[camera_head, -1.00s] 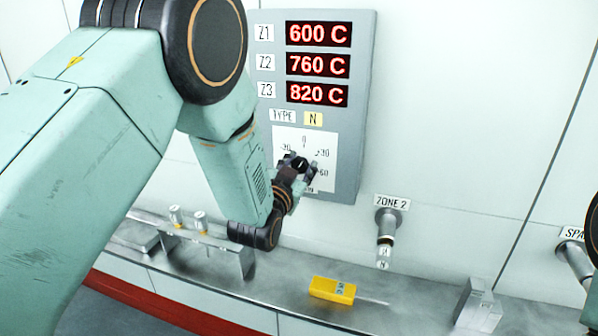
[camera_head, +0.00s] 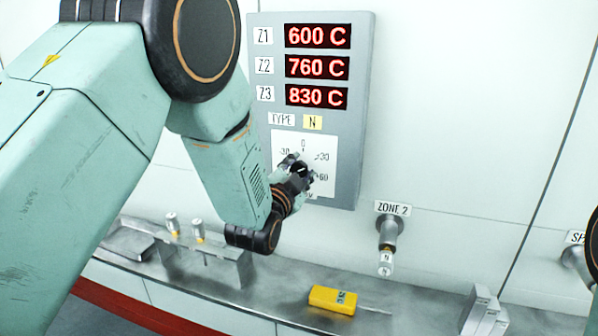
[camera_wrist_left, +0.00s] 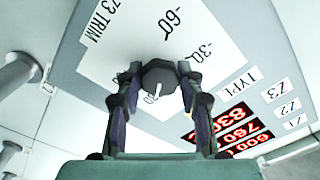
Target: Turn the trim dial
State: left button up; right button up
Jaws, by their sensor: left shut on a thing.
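The trim dial (camera_wrist_left: 160,80) is a dark round knob with a white pointer mark, on a white scale plate (camera_head: 325,150) marked 0, 30 and 60 on the grey panel. My left gripper (camera_head: 301,171) is at the dial in the head view and partly covers it and the lower scale. In the left wrist view my left gripper (camera_wrist_left: 158,88) has one finger on each side of the dial, shut on it. The Z3 display (camera_head: 317,97) reads 830 C. My right gripper is not in view; a piece of my right arm shows at the right edge.
Below the panel, a metal ledge carries a yellow device (camera_head: 333,299) and a rack (camera_head: 215,262) with two small cylinders. A Zone 2 fitting (camera_head: 389,235) sticks out of the wall at right. A metal block (camera_head: 484,310) stands on the ledge.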

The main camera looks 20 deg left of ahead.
pick_arm(q)
jog(key=o, duration=1.2)
jog(key=s, duration=1.2)
jog(key=shift+a, duration=0.2)
